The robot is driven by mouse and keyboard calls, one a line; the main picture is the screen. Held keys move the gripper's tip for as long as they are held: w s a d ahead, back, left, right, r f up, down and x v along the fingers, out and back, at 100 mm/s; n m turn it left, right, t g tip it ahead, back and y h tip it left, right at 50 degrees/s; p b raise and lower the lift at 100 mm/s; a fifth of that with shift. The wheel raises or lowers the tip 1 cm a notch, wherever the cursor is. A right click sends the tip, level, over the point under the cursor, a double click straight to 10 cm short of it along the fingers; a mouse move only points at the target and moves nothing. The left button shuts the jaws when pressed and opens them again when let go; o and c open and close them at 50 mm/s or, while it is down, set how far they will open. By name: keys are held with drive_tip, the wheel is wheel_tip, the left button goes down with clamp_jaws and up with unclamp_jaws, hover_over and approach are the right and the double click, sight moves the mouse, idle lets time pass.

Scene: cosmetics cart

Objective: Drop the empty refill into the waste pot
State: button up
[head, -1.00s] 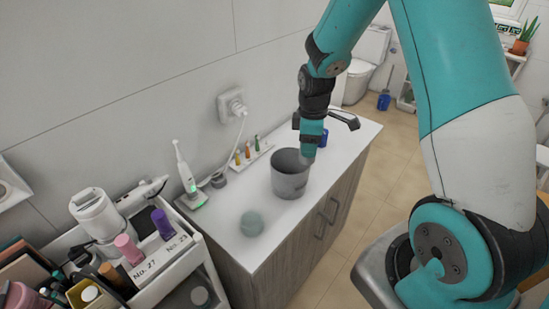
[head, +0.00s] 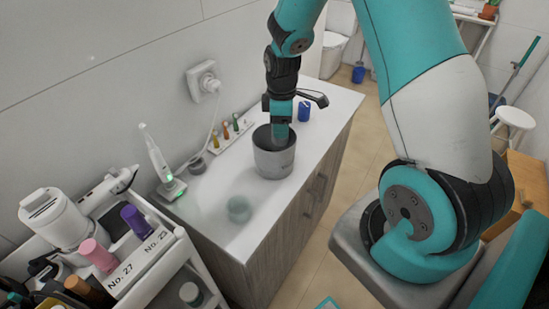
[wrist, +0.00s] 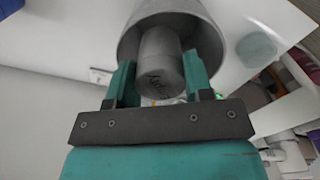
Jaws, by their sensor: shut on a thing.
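The waste pot (head: 273,163), a grey round open pot, stands upright on the white counter in the head view. My gripper (head: 281,131) points down at the pot's mouth, its tip partly hidden by the rim. In the wrist view, my gripper's teal fingers (wrist: 158,80) are shut on a grey cylinder with dark marks on its end, the empty refill (wrist: 160,66). The pot's rim and inner wall (wrist: 205,42) show around and behind the refill. I cannot tell how deep the refill is in the pot.
The counter (head: 205,213) holds a pale green round object (head: 239,209) in front of the pot, a blue container (head: 304,111) behind it, and a tray of small bottles (head: 233,133). An electric toothbrush (head: 161,170) stands at left. A loaded cart (head: 150,268) adjoins the counter.

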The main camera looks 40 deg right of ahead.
drive_tip(key=o, duration=1)
drive_tip(key=shift+c, duration=0.2)
wheel_tip(320, 180, up, 17)
drive_tip(key=b, duration=0.3)
drive_tip(key=shift+r, duration=0.2)
drive_tip(key=s+a+f+m+y+b, duration=0.1)
drive_tip(key=s+a+m+y, duration=0.2)
drive_tip(key=s+a, duration=1.9)
drive_tip(key=shift+a+f+y, duration=0.15)
drive_tip(key=shift+a+y, duration=0.15)
drive_tip(key=shift+y, duration=0.3)
